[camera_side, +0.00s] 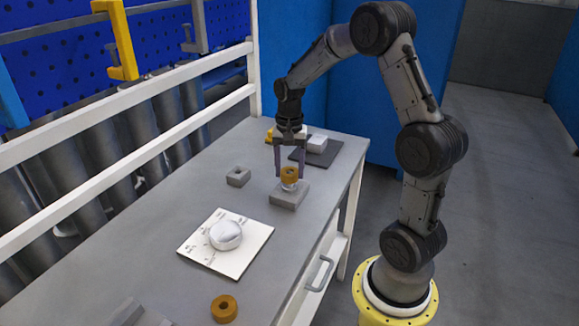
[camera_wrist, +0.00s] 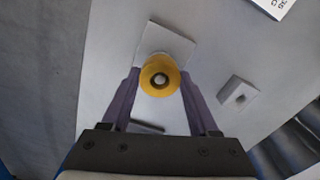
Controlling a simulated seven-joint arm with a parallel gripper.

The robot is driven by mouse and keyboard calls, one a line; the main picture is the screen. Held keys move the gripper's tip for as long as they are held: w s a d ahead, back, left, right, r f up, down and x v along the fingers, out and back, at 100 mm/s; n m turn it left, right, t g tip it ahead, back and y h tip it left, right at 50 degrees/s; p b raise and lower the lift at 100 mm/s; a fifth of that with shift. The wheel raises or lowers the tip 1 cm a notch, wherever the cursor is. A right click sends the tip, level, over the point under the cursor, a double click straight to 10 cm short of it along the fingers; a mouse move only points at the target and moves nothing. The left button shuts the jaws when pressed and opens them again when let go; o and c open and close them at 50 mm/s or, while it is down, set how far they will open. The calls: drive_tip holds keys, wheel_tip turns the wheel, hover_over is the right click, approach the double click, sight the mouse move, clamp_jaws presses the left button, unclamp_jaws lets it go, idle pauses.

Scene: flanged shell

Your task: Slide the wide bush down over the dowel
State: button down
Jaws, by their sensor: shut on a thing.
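A yellow-brown ring-shaped bush (camera_side: 289,174) is between the two purple fingers of my gripper (camera_side: 290,174), which is shut on it. In the wrist view the bush (camera_wrist: 150,89) sits between the fingertips of my gripper (camera_wrist: 160,80). The pale round end of the dowel (camera_wrist: 159,79) shows in the bush's hole. In the side view a whitish part shows just below the bush, above a grey square base block (camera_side: 287,197). The bush stands clear above the block. How far it sits around the dowel I cannot tell.
A second orange ring (camera_side: 224,309) lies at the table's front. A small grey block with a hole (camera_side: 238,177) stands left of the base block. A white plate (camera_side: 250,247) bears a round white piece (camera_side: 225,235). Behind, a dark mat (camera_side: 331,158) holds a white box (camera_side: 317,144).

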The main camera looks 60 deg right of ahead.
drive_tip(key=shift+f, duration=1.05)
drive_tip(key=shift+c, duration=0.3)
unclamp_jaws()
wheel_tip(320, 180, up, 14)
idle(0.4)
drive_tip(key=s+a+r+n+t, duration=0.4)
drive_tip(key=a+r, duration=0.3)
drive_tip(key=a, duration=0.5)
drive_tip(key=s+a+f+n, duration=0.3)
drive_tip(key=s+n, duration=0.2)
drive_tip(key=s, duration=0.1)
drive_tip(key=s+a+f+n+t, duration=0.1)
drive_tip(key=s+a+f+n, duration=0.1)
drive_tip(key=s+n, duration=0.3)
drive_tip(key=shift+s+a+f+t, duration=0.3)
drive_tip(key=shift+s+a+f, duration=0.1)
drive_tip(key=shift+s+a, duration=0.35)
